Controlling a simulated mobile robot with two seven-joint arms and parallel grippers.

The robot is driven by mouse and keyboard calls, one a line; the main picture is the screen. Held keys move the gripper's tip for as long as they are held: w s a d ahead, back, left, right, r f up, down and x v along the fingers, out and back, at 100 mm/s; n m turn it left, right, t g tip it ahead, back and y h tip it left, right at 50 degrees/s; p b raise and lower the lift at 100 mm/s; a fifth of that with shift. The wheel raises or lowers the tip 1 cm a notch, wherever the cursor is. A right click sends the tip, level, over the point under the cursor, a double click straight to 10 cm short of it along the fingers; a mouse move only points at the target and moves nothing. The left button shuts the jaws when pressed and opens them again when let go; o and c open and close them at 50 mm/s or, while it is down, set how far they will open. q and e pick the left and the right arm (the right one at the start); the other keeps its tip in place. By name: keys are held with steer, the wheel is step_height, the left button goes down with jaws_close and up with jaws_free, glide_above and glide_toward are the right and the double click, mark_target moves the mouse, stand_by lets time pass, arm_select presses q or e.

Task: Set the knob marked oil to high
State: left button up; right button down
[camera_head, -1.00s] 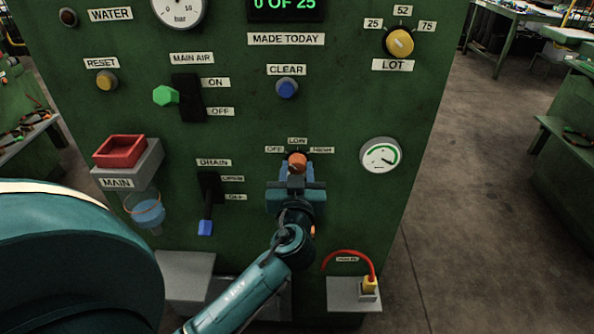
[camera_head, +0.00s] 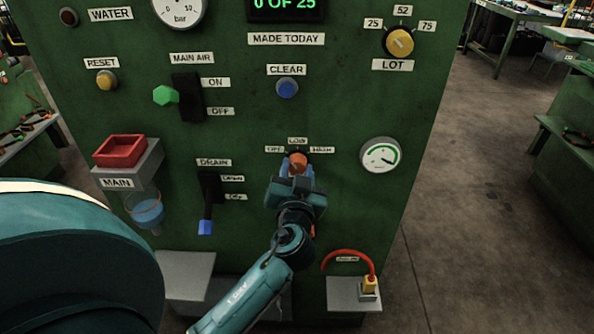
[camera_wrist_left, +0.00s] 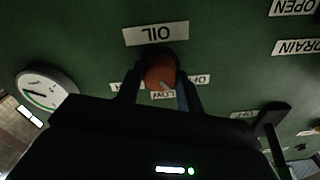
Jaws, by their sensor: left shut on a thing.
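The oil knob (camera_head: 298,162) is a small orange-red knob on the green panel, with labels OFF, LOW and HIGH around it. My left gripper (camera_head: 297,167) is shut on the knob, one blue finger on each side. In the left wrist view the knob (camera_wrist_left: 160,72) sits between the fingers, beside the upside-down OIL label (camera_wrist_left: 155,33). A pale pointer mark shows on its face near the LOW label; its exact setting is hard to read. The HIGH label (camera_head: 321,150) is on the right in the head view. My right gripper is not in view.
A round gauge (camera_head: 381,155) is right of the knob. The drain lever (camera_head: 208,205) is to its left, and a red cable with a yellow plug (camera_head: 369,285) is below right. The blue CLEAR button (camera_head: 287,88) is above. The floor right of the panel is clear.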

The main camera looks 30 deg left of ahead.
arm_select(q)
steer(key=m+p, duration=0.1)
steer(key=m, duration=0.3)
steer(key=shift+r+m, duration=0.15)
steer(key=shift+m, duration=0.15)
steer(key=m+p, duration=0.1)
steer(key=m, duration=0.4)
steer(key=shift+p, duration=0.4)
steer(key=shift+m+p, duration=0.4)
steer(key=shift+m, duration=0.8)
steer(key=shift+m+p, duration=0.35)
steer(key=shift+m, duration=1.05)
steer(key=shift+m+p, duration=0.45)
steer(key=shift+m, duration=0.05)
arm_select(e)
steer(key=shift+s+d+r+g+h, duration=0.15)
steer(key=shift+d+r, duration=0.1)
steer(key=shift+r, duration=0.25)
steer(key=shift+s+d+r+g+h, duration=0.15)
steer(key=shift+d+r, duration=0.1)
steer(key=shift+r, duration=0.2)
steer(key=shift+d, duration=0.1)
arm_select(q)
steer(key=o, duration=1)
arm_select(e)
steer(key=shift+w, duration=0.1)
